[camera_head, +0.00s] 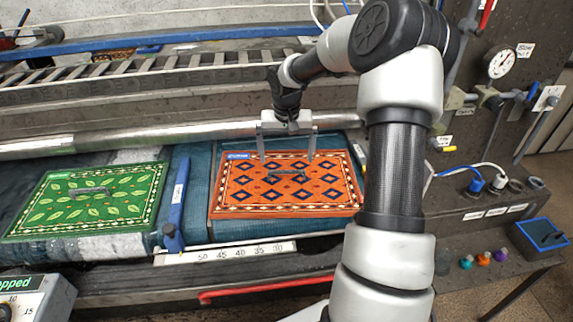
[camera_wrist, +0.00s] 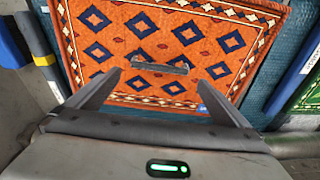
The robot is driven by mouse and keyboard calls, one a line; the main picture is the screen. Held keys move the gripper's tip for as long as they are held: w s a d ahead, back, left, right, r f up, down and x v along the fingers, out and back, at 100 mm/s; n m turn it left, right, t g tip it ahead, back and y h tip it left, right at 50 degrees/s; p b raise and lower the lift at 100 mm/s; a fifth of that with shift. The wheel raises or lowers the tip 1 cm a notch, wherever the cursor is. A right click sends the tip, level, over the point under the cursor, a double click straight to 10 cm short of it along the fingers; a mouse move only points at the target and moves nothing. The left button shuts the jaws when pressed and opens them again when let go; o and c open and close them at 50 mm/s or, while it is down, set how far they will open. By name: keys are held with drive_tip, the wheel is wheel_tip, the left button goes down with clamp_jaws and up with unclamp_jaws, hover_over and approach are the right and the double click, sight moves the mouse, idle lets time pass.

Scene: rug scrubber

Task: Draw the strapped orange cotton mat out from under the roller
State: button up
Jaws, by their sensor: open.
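The orange mat (camera_head: 235,200) with dark blue diamonds and a cream patterned border lies flat on the dark teal bed, in front of the metal roller (camera_head: 120,140). A grey strap handle (camera_head: 279,176) crosses its middle; it also shows in the wrist view (camera_wrist: 160,67). A small blue tag (camera_head: 238,156) sits at its far left edge. My gripper (camera_head: 287,160) is open, above the far part of the mat. In the wrist view its fingers (camera_wrist: 160,82) are spread wide on either side of the strap, with nothing between them. Finger contact with the mat cannot be told.
A green leaf-patterned mat (camera_head: 125,205) with its own strap lies to the left, beyond a blue divider bar (camera_head: 178,198). A ruler plate (camera_head: 226,253) and red bar (camera_head: 270,288) run along the front. A gauge, hoses and knobs are at the right.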

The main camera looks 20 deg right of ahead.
wheel_tip(320, 180, up, 11)
drive_tip(key=s, duration=0.1)
drive_tip(key=shift+s+a, duration=0.25)
drive_tip(key=shift+a, duration=0.1)
drive_tip(key=s+a+r+n+t+h+p, duration=0.1)
drive_tip(key=s+a+r+n+p, duration=0.1)
drive_tip(key=s+a+r, duration=0.6)
drive_tip(key=s+a+r+n+t+p, duration=0.15)
drive_tip(key=s+a+r, duration=0.35)
drive_tip(key=s, duration=0.6)
drive_tip(key=s+a+n+t+y+p, duration=0.1)
drive_tip(key=s+a, duration=0.1)
drive_tip(key=s, duration=0.7)
drive_tip(key=shift+s+a+r+y, duration=0.25)
drive_tip(key=shift+s+r+y, duration=0.15)
drive_tip(key=shift+t, duration=0.25)
